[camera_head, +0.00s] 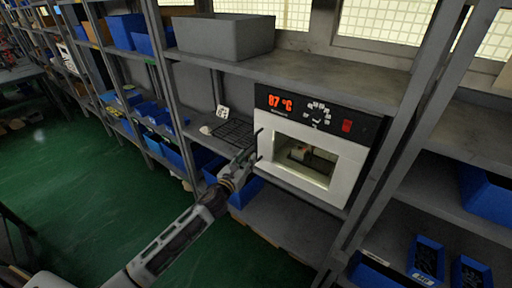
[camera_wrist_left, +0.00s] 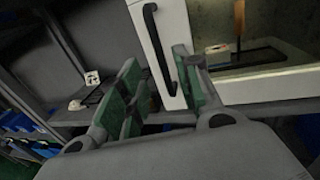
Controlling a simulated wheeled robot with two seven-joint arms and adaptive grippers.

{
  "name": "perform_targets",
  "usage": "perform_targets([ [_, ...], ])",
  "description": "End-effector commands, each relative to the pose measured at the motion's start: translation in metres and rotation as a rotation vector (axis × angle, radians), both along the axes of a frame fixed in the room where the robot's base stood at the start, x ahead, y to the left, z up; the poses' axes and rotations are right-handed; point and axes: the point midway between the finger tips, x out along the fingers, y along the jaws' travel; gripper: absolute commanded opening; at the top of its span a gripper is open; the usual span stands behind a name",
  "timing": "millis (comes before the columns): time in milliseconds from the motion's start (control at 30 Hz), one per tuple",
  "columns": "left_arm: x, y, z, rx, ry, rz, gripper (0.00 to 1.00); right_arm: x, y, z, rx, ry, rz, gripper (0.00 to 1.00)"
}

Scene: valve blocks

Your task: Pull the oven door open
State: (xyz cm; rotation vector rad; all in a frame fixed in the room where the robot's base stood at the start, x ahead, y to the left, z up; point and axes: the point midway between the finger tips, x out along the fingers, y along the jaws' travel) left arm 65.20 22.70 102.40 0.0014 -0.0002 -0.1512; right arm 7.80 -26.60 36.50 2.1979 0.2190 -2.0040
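The oven (camera_head: 355,171) is a white box with a black control panel and a red "87 °C" display, standing on a grey shelf. Its door, with a window, looks shut. The black door handle (camera_wrist_left: 158,48) is an upright bar near the door's left edge. My left gripper (camera_head: 248,158) is at the handle side of the door. In the left wrist view my left gripper (camera_wrist_left: 160,85) is open, with green-padded fingers apart. The lower part of the handle appears between the fingers; I cannot tell whether they touch it. My right gripper is not in view.
A black wire rack (camera_head: 234,132) and a small white item (camera_head: 222,112) lie on the shelf left of the oven. A grey bin (camera_head: 222,38) stands on the shelf above. Shelf posts flank the oven. The green floor (camera_head: 80,190) at left is open.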

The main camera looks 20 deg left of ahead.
Motion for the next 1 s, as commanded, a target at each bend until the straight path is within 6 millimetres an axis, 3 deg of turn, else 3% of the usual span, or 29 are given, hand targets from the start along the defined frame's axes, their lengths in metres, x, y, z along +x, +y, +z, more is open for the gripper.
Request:
perform_targets([
  [1000,0.083,-0.013,0.001,-0.001,0.000,-0.001,0.34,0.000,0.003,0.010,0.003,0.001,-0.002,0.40],
])
